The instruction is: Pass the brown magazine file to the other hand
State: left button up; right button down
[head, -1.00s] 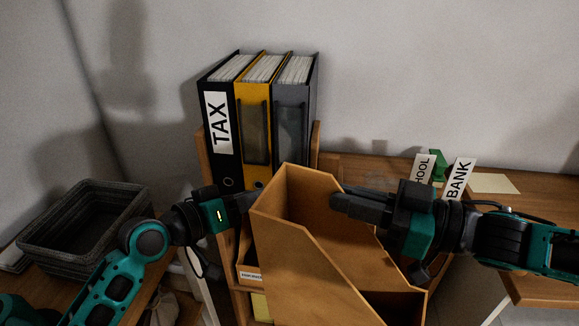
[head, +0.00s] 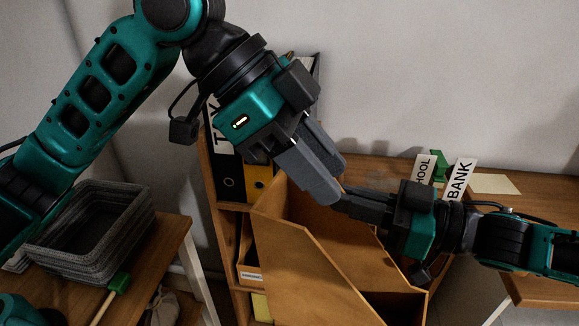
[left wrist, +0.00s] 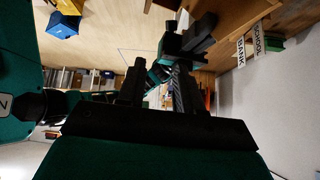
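The brown magazine file (head: 310,270) is upright in the lower middle of the head view, in front of the wooden shelf. My right gripper (head: 352,206) comes in from the right at its upper right wall and appears shut on it; its fingertips are partly hidden. My left gripper (head: 333,182) is above the file, pointing down and right, close to the right fingers. It holds nothing. In the left wrist view its two fingers (left wrist: 157,80) stand apart. I cannot make out the file clearly in that view.
Behind my left gripper, binders, including a yellow one (head: 259,183), stand on the shelf, mostly hidden. A grey basket (head: 95,235) stands on a wooden table at left. BANK (head: 461,179) and SCHOOL (head: 423,168) labels stand at right. My two grippers leave little room between them.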

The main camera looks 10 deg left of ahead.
aim_at(329, 253)
pick_arm(q)
jog(key=s+a+m+y, duration=0.2)
jog(key=y, duration=0.1)
jog(key=shift+a+r, duration=0.15)
jog(key=shift+r, duration=0.1)
pick_arm(e)
jog(key=shift+r, duration=0.1)
pick_arm(q)
jog(key=x, duration=1.1)
jog(key=shift+s+a+f, duration=0.1)
jog(key=shift+a+f, duration=0.1)
jog(key=shift+f, duration=0.35)
jog(key=shift+c, duration=0.4)
grip_shut()
pick_arm(e)
jog(key=shift+s, duration=0.1)
pick_arm(q)
jog(key=shift+r, duration=0.1)
pick_arm(e)
jog(key=c, duration=1.1)
grip_release()
jog(key=shift+c, duration=0.2)
